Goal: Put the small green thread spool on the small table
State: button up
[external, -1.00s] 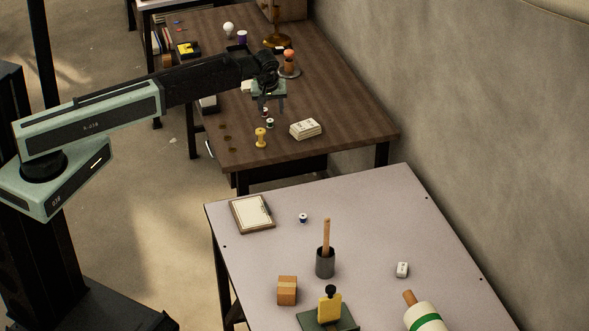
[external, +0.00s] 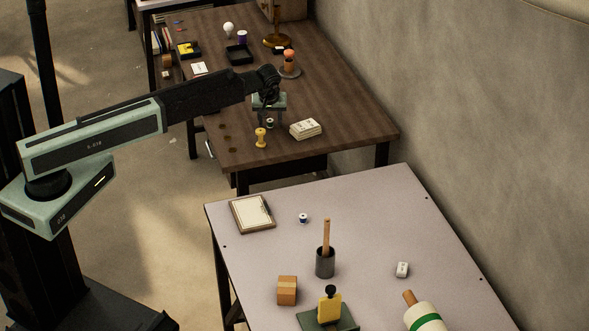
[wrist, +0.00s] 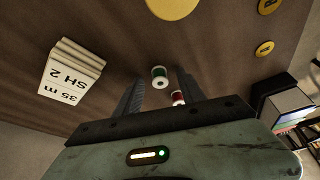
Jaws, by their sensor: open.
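The small green thread spool (wrist: 160,77) stands on the dark wooden table (external: 345,105), near its front end. It shows between my fingertips in the wrist view and as a small spot (external: 270,123) low between them in the external view. My gripper (external: 268,116) is open above the spool, pointing down, with no visible grip on it. I cannot tell whether the fingers reach around it. A red spool (wrist: 178,98) is close by, partly behind my gripper's edge in the wrist view. A pale table (external: 370,215) stands in front; which table is the small one is not clear.

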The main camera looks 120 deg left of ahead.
aim_at(272, 125)
jog(key=shift+r, duration=0.15)
jog(key=shift+c, duration=0.9)
grip_shut()
jog(key=shift+r, duration=0.1)
jog(key=shift+r+p, duration=0.3)
jog(key=shift+p, duration=0.2)
notch_tip(272, 125, up, 3)
jog(key=p, duration=0.3)
jog(key=s+d, duration=0.2)
jog(key=d, duration=0.2)
jog(key=s+d, duration=0.3)
jog(key=d, duration=0.2)
jog(key=s+d+r+p, duration=0.1)
jog(key=s+d, duration=0.2)
jog(key=d, duration=0.2)
